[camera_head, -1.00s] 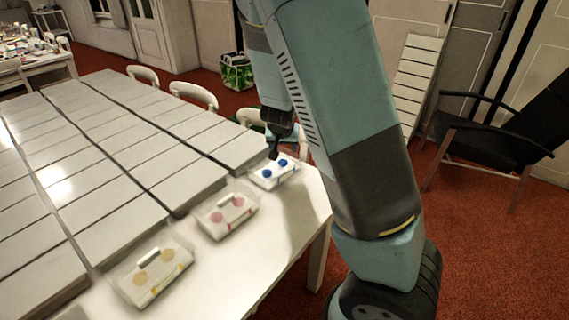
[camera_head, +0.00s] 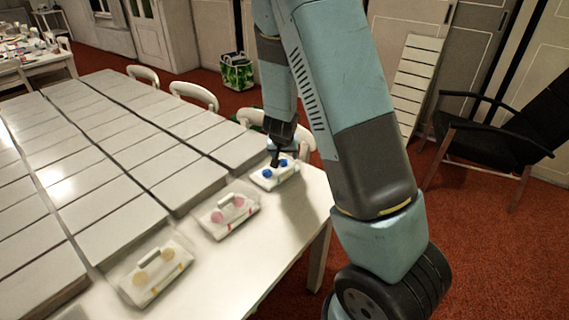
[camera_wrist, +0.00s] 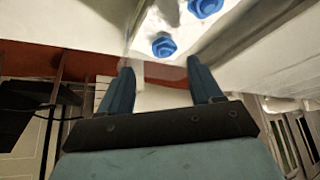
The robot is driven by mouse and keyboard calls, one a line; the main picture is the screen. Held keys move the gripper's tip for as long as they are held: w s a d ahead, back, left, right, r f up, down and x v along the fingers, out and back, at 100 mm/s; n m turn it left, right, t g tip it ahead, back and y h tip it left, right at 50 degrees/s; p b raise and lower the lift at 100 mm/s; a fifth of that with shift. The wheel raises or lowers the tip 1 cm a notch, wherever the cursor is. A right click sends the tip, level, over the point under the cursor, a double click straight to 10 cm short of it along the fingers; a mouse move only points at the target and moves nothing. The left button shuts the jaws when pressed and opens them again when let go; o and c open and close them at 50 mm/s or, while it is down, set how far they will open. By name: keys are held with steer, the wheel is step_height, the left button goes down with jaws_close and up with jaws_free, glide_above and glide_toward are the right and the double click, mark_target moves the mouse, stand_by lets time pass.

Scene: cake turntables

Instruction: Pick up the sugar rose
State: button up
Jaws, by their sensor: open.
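Two blue sugar roses sit on a white tray (camera_head: 266,185) at the table's right corner in the head view. One blue rose (camera_head: 267,173) is nearer and the other blue rose (camera_head: 283,163) farther right. My gripper (camera_head: 276,161) is just above them, its fingers small and dark there. In the wrist view my gripper (camera_wrist: 160,66) is open with nothing between its fingers. There one blue rose (camera_wrist: 163,46) lies just beyond the fingertips, roughly in line with the gap, and the other blue rose (camera_wrist: 205,8) is at the top edge. I cannot tell whether a finger touches the tray.
Similar trays with handles hold pink roses (camera_head: 219,216) and tan roses (camera_head: 141,277) along the white table (camera_head: 250,255). Rows of grey slabs (camera_head: 130,215) cover the table's left. White chairs (camera_head: 195,93) stand behind it. A black armchair (camera_head: 490,150) stands at right.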

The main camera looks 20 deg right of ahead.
mark_target(283, 160)
steer(key=shift+w+a+x, duration=0.15)
steer(key=shift+x, duration=1.5)
steer(key=shift+w+a+x, duration=0.1)
steer(key=shift+w+x, duration=0.05)
steer(key=shift+x, duration=1.55)
steer(key=shift+r, duration=0.1)
steer(key=c, duration=1.1)
steer(key=shift+r, duration=0.1)
steer(key=shift+r, duration=0.55)
step_height(283, 160, up, 2)
steer(key=shift+s+a+r, duration=0.1)
steer(key=s+a+r, duration=0.2)
steer(key=s+r, duration=0.7)
steer(key=s, duration=0.4)
steer(key=shift+s+r, duration=0.2)
steer(key=shift+s, duration=0.15)
